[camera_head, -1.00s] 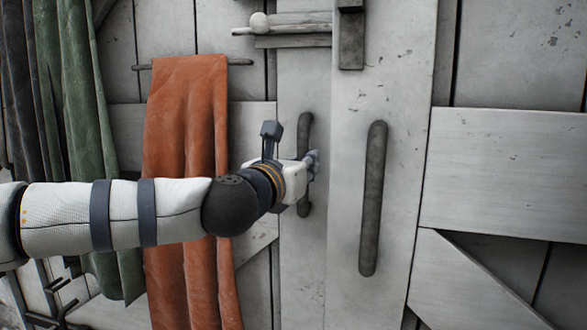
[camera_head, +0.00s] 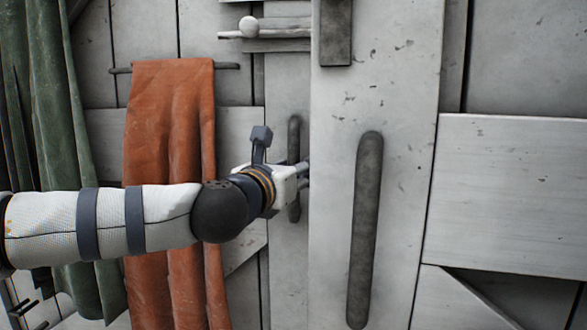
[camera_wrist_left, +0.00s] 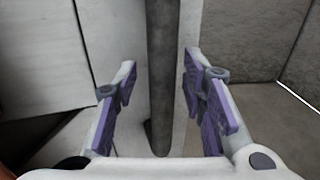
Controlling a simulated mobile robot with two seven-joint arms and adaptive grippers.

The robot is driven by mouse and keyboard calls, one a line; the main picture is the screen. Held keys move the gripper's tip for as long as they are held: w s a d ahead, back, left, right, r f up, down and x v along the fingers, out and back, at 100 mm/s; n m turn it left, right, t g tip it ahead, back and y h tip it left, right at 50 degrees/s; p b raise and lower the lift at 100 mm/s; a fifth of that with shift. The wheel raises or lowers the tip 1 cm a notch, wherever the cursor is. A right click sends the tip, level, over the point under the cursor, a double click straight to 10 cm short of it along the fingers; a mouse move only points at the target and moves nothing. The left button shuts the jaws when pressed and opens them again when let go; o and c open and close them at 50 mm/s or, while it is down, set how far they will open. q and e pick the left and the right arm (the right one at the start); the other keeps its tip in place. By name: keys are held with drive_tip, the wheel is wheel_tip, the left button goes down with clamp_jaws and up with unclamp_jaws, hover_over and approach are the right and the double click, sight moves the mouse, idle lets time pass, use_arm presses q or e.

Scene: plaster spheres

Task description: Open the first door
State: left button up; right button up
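A pale plank door panel (camera_head: 385,90) with a long dark vertical handle (camera_head: 366,225) stands large in the right half of the head view. A narrower pale panel (camera_head: 282,250) with a shorter dark handle (camera_head: 294,135) is left of it. My left gripper (camera_head: 304,174) reaches across the shorter handle to the large panel's left edge, which seems to hide its fingertips. In the left wrist view, its two purple-padded fingers (camera_wrist_left: 164,105) are apart, with a dark vertical bar (camera_wrist_left: 161,60) between them. Gaps show on both sides of the bar. My right gripper is not in view.
An orange cloth (camera_head: 170,130) hangs on a rail behind my left arm, with green cloth (camera_head: 60,120) further left. Floor (camera_wrist_left: 265,120) and a grey wall (camera_wrist_left: 255,45) show at right in the wrist view.

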use_arm(q)
drive_tip(key=shift+s, duration=0.15)
drive_tip(key=v, duration=1.1)
drive_tip(key=shift+s+a, duration=0.2)
drive_tip(key=shift+s, duration=0.15)
